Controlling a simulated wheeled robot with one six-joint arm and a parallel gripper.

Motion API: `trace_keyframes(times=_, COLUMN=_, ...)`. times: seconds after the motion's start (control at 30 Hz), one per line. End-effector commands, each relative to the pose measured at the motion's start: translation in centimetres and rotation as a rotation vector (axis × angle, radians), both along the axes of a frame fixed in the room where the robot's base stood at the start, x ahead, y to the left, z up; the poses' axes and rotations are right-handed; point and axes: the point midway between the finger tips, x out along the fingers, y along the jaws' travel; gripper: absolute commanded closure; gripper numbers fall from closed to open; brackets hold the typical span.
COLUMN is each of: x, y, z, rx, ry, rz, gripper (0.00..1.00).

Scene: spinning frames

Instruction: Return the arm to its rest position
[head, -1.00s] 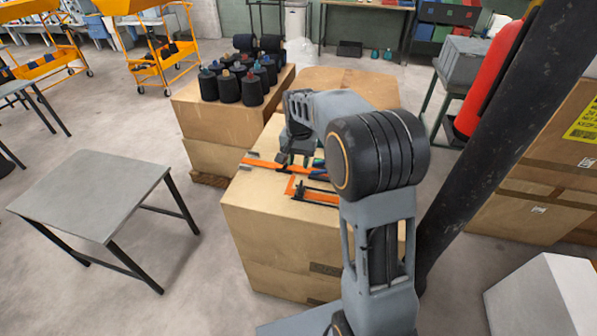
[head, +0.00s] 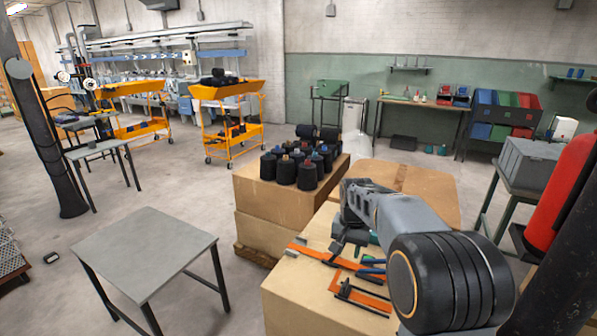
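My arm reaches in from the lower right of the head view. Its end, my gripper (head: 350,245), hangs low over the cardboard box (head: 290,300) in front, above or just behind the tools on its top. The fingers are small and partly hidden by my own arm links. I cannot tell whether they are open or shut, or whether they touch anything. Orange and black clamps (head: 358,296) lie on the box top, with small blue-handled (head: 373,267) and green pieces near the gripper.
Black yarn cones (head: 296,171) stand on a carton behind. A grey table (head: 145,250) stands left, with open floor around it. A black pillar (head: 52,150) is far left. A red cylinder (head: 560,195) and a grey bin (head: 528,160) are close on the right.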

Motion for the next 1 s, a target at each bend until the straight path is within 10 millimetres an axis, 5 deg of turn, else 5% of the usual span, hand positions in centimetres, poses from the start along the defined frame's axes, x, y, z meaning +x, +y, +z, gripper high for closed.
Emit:
trace_keyframes(times=0.1, x=-2.8, y=0.1, z=-2.1, rx=0.000, ry=0.024, rz=0.118, gripper=0.64)
trace_keyframes(times=0.4, x=-13.9, y=1.1, z=0.6, rx=-0.024, ry=-0.088, rz=0.392, gripper=0.64)
trace_keyframes(times=0.6, x=-19.4, y=1.5, z=1.8, rx=-0.048, ry=-0.172, rz=0.463, gripper=0.64)
trace_keyframes(times=0.8, x=-21.9, y=1.8, z=3.2, rx=-0.061, ry=-0.236, rz=0.469, gripper=0.64)
trace_keyframes(times=1.0, x=-22.1, y=2.0, z=4.7, rx=-0.073, ry=-0.288, rz=0.470, gripper=0.64)
